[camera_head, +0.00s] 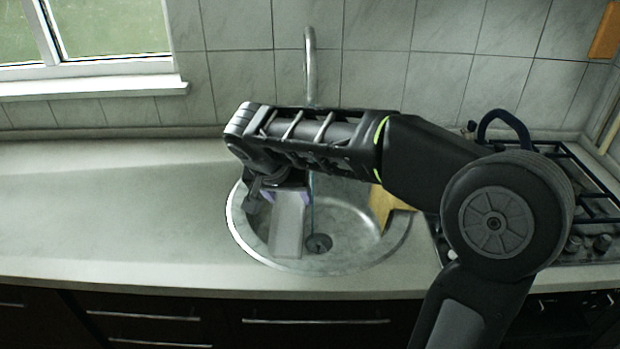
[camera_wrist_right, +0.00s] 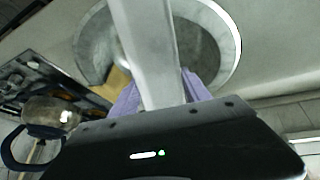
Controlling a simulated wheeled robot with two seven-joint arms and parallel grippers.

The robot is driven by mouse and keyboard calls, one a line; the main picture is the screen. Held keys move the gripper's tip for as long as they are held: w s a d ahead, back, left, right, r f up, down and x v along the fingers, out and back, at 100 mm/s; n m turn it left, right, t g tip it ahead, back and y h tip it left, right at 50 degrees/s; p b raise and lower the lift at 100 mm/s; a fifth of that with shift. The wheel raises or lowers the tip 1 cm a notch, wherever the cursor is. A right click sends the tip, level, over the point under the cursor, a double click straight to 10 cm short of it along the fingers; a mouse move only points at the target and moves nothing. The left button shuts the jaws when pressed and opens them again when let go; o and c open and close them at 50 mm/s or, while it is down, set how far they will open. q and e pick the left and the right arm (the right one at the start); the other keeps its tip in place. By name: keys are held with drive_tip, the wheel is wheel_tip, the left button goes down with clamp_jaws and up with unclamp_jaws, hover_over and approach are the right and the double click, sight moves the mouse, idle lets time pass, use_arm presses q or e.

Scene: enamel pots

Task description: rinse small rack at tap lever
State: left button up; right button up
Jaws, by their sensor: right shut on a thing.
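My right gripper (camera_head: 287,193) is shut on a pale grey, slab-like thing, which I take to be the small rack (camera_head: 288,228). The rack hangs down over the left part of the round steel sink. In the right wrist view the rack (camera_wrist_right: 147,45) runs out from between the purple finger pads of my right gripper (camera_wrist_right: 162,96). The metal tap (camera_head: 310,62) rises behind the sink, its lower part hidden by my right arm. A thin bluish streak, perhaps water, shows just right of the rack. I cannot make out a tap lever. My left gripper is not in view.
The sink (camera_head: 350,251) has a drain (camera_head: 318,243) at its bottom. A yellowish wooden piece (camera_head: 384,203) is at the sink's right side. A dark blue handle (camera_head: 504,122) shows by the stove (camera_head: 590,205). The counter (camera_head: 110,205) on the left is clear.

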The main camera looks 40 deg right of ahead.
drive_tip(key=shift+s+a+r, duration=0.4)
drive_tip(key=shift+a+r, duration=0.25)
drive_tip(key=shift+a, duration=0.05)
drive_tip(key=shift+s+a+r, duration=0.4)
drive_tip(key=shift+a+r, duration=0.25)
